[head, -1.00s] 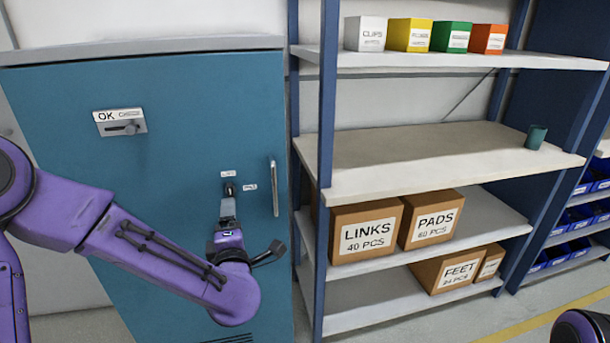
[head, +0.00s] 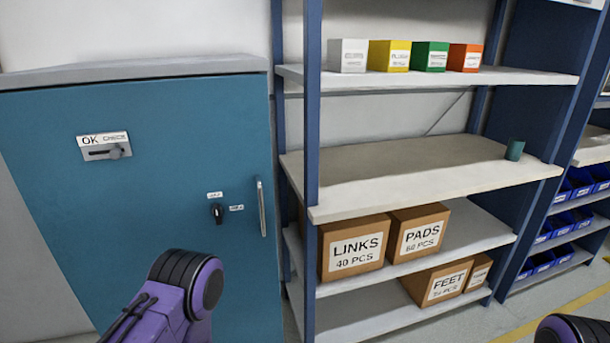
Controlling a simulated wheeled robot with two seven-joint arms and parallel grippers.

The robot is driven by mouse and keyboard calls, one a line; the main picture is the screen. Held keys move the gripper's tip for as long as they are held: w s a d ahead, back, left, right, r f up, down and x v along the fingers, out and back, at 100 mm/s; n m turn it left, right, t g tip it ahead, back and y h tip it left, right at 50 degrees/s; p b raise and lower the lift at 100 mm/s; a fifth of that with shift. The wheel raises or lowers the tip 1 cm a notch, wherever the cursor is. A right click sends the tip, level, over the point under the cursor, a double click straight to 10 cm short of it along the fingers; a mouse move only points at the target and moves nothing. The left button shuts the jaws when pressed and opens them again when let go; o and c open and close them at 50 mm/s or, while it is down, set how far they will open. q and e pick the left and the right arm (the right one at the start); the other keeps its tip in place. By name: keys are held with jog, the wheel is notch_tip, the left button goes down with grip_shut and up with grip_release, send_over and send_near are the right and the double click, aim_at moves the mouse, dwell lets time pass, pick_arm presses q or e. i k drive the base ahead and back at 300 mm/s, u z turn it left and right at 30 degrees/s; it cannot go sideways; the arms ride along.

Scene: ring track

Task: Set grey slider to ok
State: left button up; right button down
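The grey slider (head: 115,152) is a small knob on a light plate (head: 104,155) on the upper part of the blue cabinet door (head: 150,200). A label above it reads OK at the left and CHECK at the right. The knob sits toward the right, under CHECK. My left arm comes up from the bottom below the cabinet's dial, and its gripper is out of view. Only a part of my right arm shows in the bottom right corner; its gripper is not visible.
A black rotary knob (head: 217,211) with two small labels and a vertical handle (head: 261,207) are on the same door. A blue-framed shelf (head: 430,180) stands to the right, holding cartons (head: 354,247), small coloured boxes (head: 388,56) and a green cup (head: 515,150).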

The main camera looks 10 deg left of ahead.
aim_at(116, 154)
jog(key=u, duration=1.4)
